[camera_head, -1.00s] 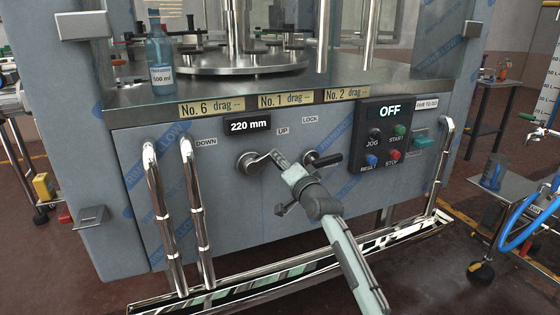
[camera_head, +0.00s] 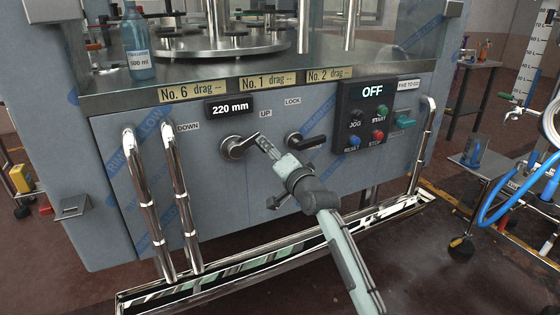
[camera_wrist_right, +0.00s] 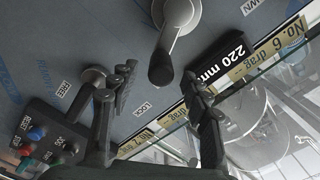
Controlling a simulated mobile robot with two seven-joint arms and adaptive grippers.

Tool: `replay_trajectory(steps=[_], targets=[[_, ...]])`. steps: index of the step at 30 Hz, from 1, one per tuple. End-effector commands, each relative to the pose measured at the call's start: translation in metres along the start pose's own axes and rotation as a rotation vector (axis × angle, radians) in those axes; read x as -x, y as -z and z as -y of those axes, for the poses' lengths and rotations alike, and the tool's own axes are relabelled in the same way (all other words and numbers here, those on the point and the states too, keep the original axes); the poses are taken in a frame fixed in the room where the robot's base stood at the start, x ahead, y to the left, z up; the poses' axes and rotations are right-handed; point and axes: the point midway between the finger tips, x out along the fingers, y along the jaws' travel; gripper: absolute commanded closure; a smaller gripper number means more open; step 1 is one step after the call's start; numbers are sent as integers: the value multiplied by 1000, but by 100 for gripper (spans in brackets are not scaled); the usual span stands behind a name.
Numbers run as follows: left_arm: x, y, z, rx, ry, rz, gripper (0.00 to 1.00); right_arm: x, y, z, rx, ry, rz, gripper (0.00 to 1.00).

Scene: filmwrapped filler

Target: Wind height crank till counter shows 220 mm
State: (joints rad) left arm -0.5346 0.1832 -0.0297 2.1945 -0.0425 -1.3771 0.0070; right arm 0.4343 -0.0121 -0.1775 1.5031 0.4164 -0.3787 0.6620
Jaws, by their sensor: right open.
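The height counter (camera_head: 230,107) on the machine's front panel reads 220 mm, and it also shows in the right wrist view (camera_wrist_right: 235,55). Below it is the height crank (camera_head: 232,149), between the DOWN and UP labels. In the right wrist view, the crank's dark handle (camera_wrist_right: 161,70) appears between the spread fingers of my right gripper (camera_wrist_right: 160,92). The fingers are open, and I see no grip on the handle. In the head view, my right gripper (camera_head: 264,148) is just right of the crank. My left gripper is out of view.
A black-handled lock lever (camera_head: 307,142) sits right of the crank, close to my gripper. A control box (camera_head: 375,118) showing OFF is farther right. Chrome rails (camera_head: 146,190) stand at the left, and a blue bottle (camera_head: 137,45) is on the ledge.

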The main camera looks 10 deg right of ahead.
Motion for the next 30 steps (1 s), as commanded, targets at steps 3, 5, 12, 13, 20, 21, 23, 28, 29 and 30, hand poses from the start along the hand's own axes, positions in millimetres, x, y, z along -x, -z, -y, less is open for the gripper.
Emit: replay_trajectory(steps=[3,5,12,13,20,21,23,28,29,30], targets=[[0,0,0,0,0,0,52,28,0,-1,1,-1,-1,52],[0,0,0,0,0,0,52,40,0,-2,1,-2,-1,52],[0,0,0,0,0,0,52,70,0,0,0,-1,-1,52],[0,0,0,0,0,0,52,72,0,0,0,-1,0,52],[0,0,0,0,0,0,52,76,0,0,0,-1,0,52],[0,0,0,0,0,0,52,75,0,0,0,-1,0,52],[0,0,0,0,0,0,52,75,0,0,0,-1,0,52],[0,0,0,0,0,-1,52,85,-11,-21,39,-50,29,52],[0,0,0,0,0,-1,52,90,-17,-31,58,-74,45,52],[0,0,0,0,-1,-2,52,98,-26,-47,92,-113,71,52]])
